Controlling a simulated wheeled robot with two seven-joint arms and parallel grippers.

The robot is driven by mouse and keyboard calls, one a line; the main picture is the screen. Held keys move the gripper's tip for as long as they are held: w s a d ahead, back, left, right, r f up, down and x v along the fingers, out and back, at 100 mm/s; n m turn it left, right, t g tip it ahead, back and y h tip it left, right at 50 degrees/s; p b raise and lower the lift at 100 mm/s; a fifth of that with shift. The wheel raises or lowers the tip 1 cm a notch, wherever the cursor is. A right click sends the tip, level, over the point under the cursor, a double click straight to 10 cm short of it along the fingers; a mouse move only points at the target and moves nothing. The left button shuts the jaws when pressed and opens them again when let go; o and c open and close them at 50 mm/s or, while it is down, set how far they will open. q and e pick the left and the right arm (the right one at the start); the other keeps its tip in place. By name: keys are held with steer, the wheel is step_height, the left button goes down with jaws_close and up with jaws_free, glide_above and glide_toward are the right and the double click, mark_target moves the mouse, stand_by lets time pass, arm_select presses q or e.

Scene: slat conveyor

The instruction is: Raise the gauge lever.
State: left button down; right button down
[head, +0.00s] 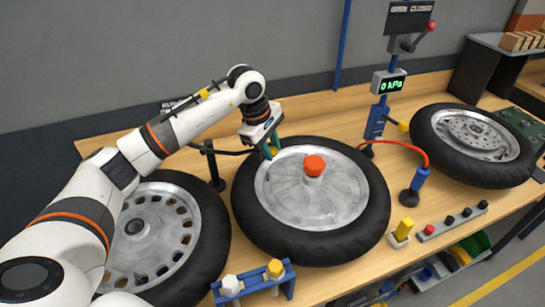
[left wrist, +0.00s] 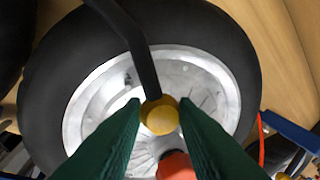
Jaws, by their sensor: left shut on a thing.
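A black lever (head: 232,152) reaches sideways from a black post (head: 214,170) over the left edge of the middle wheel. It ends in a yellow knob (head: 273,152). My left gripper (head: 269,151) is shut on this knob with its green fingers. In the left wrist view the yellow knob (left wrist: 160,115) sits between the fingertips, and the black lever bar (left wrist: 135,45) runs up from it. A sign behind the post is partly hidden by my arm. A gauge display (head: 387,83) reads 0 kPa on a blue stand. My right gripper is not in view.
The middle wheel (head: 350,190) has an orange-red hub cap (head: 314,165) close to the gripper. Other wheels lie left (head: 205,225) and right (head: 440,135). A red-knobbed lever (head: 431,26) stands by a sign above the gauge. A red hose (head: 405,144) arches behind the middle wheel.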

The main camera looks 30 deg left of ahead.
arm_select(q)
steer(key=s+a+r+n+t+h+b, duration=0.1)
steer(key=s+a+r+t+h+b, duration=0.1)
steer(key=a+r+h+b, duration=0.7)
steer(key=a+r+h, duration=0.4)
steer(key=a+r, duration=0.1)
steer(key=a, duration=0.1)
steer(key=shift+s+a+r+n+t+b, duration=0.15)
steer(key=shift+a+n+t+b, duration=0.15)
steer(key=shift+t+b, duration=0.1)
steer(key=c, duration=1.1)
jaws_free()
steer(key=shift+a, duration=0.15)
steer(key=shift+c, duration=0.2)
